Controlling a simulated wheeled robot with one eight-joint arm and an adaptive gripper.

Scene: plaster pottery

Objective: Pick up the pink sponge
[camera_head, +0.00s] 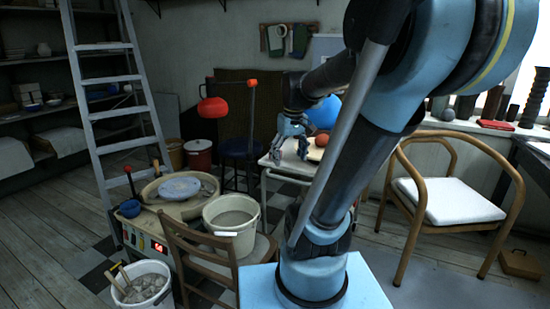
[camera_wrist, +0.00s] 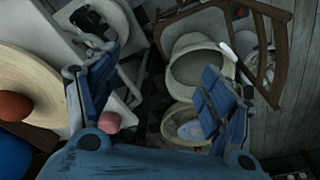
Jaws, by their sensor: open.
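A small pink object (camera_wrist: 109,121), which looks like the pink sponge, shows in the wrist view just beside the base of the left finger. It is partly hidden by that finger, and it sits near the edge of a pale surface. I cannot make the sponge out in the head view. My gripper (camera_head: 289,150) is above the wheeled cart at the middle of the head view. In the wrist view, my gripper (camera_wrist: 160,62) has its two blue fingers spread wide with nothing between them. The pink object is not between the fingertips.
An orange-brown ball (camera_head: 322,140) and a blue ball (camera_head: 325,112) are beside my gripper on the cart (camera_head: 282,165). A wooden chair (camera_head: 205,250) and a bucket (camera_head: 231,215) stand in front. A pottery wheel (camera_head: 180,188) and ladder (camera_head: 95,100) are left; an armchair (camera_head: 445,200) is right.

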